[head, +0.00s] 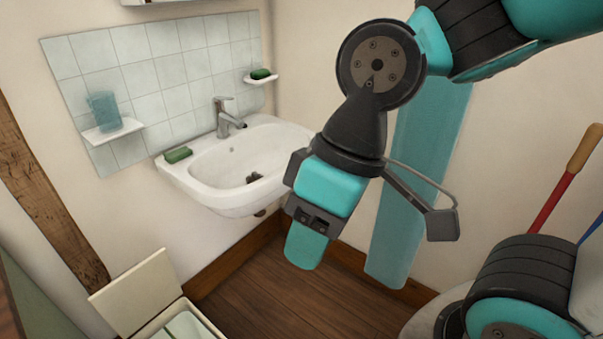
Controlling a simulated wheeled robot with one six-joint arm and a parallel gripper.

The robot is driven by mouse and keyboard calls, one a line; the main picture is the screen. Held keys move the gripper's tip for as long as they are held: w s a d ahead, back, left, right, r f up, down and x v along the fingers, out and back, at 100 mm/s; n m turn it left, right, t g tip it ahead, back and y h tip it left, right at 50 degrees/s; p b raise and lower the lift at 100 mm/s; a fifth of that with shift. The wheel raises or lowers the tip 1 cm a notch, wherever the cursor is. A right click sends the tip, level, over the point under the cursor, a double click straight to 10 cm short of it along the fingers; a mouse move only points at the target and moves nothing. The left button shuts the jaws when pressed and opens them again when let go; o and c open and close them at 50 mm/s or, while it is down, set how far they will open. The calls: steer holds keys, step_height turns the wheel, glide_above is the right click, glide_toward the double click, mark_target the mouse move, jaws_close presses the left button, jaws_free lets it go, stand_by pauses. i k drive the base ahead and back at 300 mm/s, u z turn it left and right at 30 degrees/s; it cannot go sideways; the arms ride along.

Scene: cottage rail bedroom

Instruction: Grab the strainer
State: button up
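A small dark object (254,177), which looks like the strainer, sits low in the basin of the white sink (204,190). It is too small to make out in detail. My gripper (307,240) hangs in front of the sink, to the right of and nearer to the camera than the dark object, and it points down. The gripper appears apart from the sink, and nothing is seen held in it. Its fingers are seen from the side and back, so their opening is hidden.
A faucet (228,117) stands at the sink's back. A green soap (178,155) lies on its left rim. Wall shelves hold a blue cup (103,110) and another green soap (261,73). An open-lidded bin (135,291) stands below left. A red handle (550,205) leans at right.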

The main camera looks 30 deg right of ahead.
mark_target(254, 176)
steer(key=z, duration=0.65)
steer(key=k, duration=0.5)
steer(key=z, duration=0.6)
steer(key=i, duration=1.15)
steer(key=u, duration=1.25)
steer(key=i, duration=0.7)
steer(key=u, duration=0.7)
